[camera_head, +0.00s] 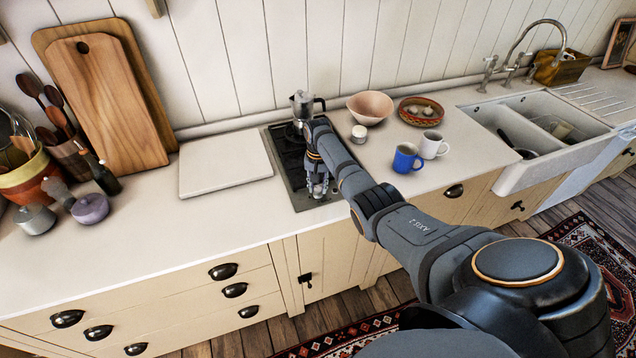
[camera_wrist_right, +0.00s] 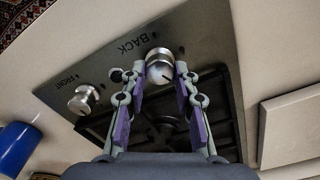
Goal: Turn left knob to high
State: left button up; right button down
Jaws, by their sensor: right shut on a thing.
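The hob (camera_head: 303,200) is set in the worktop, with its front panel toward me. In the right wrist view, the left knob (camera_wrist_right: 160,60) is a silver cylinder by the word BACK, on the white board's side. My right gripper (camera_head: 317,188) points down over the front panel. In the wrist view its fingers (camera_wrist_right: 160,72) are closed on the left knob, one on each side. The other silver knob (camera_wrist_right: 83,99), by the word FRONT, stands apart from the fingers. I cannot read the knob's setting. My left gripper is not in view.
A moka pot (camera_head: 303,104) stands at the back of the hob. A white board (camera_head: 225,163) lies left of it. A blue mug (camera_head: 405,158), a white mug (camera_head: 433,145), a small jar (camera_head: 359,134) and a pink bowl (camera_head: 371,107) stand to the right.

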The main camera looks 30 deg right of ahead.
aim_at(317, 188)
jog(key=n+p, duration=0.1)
jog(key=n, duration=0.5)
jog(key=shift+w+r, duration=0.1)
jog(key=shift+r, duration=0.05)
jog(key=n+p, duration=0.1)
jog(key=n, duration=0.5)
jog(key=shift+a, duration=0.15)
jog(key=shift+n, duration=0.4)
jog(key=c, duration=1)
grip_release()
jog(key=shift+r, duration=0.15)
notch_tip(317, 188, up, 12)
jog(key=shift+f, duration=0.25)
